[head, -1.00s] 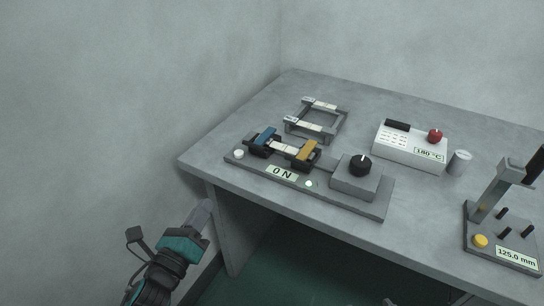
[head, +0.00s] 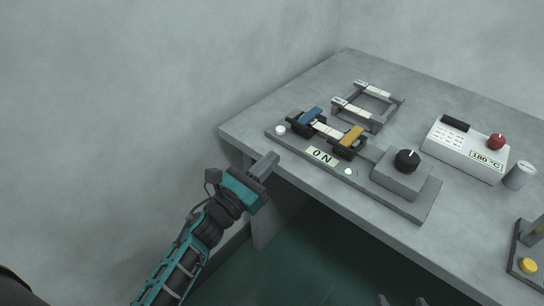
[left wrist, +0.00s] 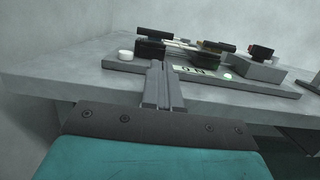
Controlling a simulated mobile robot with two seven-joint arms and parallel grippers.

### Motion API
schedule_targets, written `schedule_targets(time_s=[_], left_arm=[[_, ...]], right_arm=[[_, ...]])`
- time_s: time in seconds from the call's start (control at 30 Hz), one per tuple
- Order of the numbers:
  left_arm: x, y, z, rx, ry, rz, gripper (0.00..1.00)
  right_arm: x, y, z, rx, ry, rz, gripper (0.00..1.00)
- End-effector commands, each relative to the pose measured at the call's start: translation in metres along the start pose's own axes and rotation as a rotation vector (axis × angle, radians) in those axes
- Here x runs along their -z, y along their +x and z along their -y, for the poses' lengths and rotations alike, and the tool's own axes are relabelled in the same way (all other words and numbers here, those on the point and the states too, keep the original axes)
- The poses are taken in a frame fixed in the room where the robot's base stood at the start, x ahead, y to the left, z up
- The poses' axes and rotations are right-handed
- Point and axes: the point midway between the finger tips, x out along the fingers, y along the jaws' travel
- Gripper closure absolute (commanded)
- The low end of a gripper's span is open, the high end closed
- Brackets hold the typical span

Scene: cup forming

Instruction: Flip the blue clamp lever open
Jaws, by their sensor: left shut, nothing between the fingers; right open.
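The blue clamp lever (head: 310,115) sits on the left dark clamp of the tensile fixture's grey base plate (head: 408,208). In the left wrist view that clamp (left wrist: 151,48) looks dark, seen edge-on beyond the fingers. A yellow clamp lever (head: 352,135) is on the right clamp, with a pale strip (head: 328,130) spanning between them. My left gripper (head: 272,158) is shut and empty, at the table's front left edge, short of the clamp and apart from it. It also shows in the left wrist view (left wrist: 157,66). My right gripper (head: 402,300) shows only its spread fingertips at the bottom edge.
The plate carries an "ON" display (head: 321,156), a white button (head: 280,130) and a black knob (head: 407,160). Behind is a grey frame (head: 385,122) with pale strips. A white 180 °C box (head: 465,150) and a cylinder (head: 519,175) stand right. The wall is close on the left.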

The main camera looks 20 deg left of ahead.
Motion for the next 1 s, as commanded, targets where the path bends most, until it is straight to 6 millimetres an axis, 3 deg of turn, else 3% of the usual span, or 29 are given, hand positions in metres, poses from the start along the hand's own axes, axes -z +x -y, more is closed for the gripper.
schedule_targets(time_s=[0.2, 0.4, 0.6, 1.0], left_arm=[[-0.002, 0.042, 0.000, 0.000, -0.001, 0.002, 1.00], [-0.001, 0.069, 0.000, 0.000, 0.000, 0.001, 1.00], [0.000, 0.079, 0.000, -0.001, 0.000, -0.001, 1.00], [-0.001, 0.080, 0.000, 0.000, 0.000, -0.005, 1.00]], right_arm=[[0.000, -0.001, -0.001, -0.003, 0.001, 0.002, 0.27], [-0.003, -0.002, -0.002, -0.006, 0.000, 0.010, 0.27], [-0.003, -0.002, -0.003, -0.007, -0.002, 0.009, 0.27], [-0.001, -0.004, -0.005, -0.008, -0.009, 0.005, 0.27]])
